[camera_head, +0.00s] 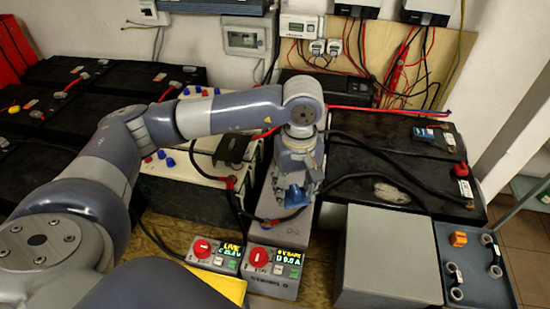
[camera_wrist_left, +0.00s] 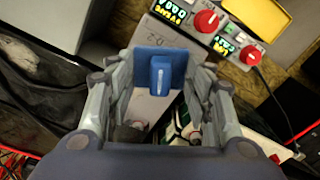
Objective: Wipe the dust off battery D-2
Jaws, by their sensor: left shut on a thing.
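My left gripper (camera_head: 298,186) points down over the pale battery labelled D-2 (camera_head: 285,236). It is shut on a small blue wiping tool (camera_head: 295,197). In the left wrist view the blue tool (camera_wrist_left: 160,77) sits between the fingers of the left gripper (camera_wrist_left: 160,88), with its flat blue plate at or just above the battery top. The D-2 label shows on the battery top (camera_wrist_left: 165,42) in that view. The gripper and arm hide much of the battery's far part, and I cannot make out dust there. My right gripper is not in view.
Two control boxes with red knobs (camera_head: 202,247) (camera_head: 259,257) stand at the battery's near end. Black batteries (camera_head: 385,165) with a pale patch (camera_head: 391,193) and cables lie to the right. A grey box (camera_head: 385,262) stands front right. Wired devices (camera_head: 302,27) hang on the wall behind.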

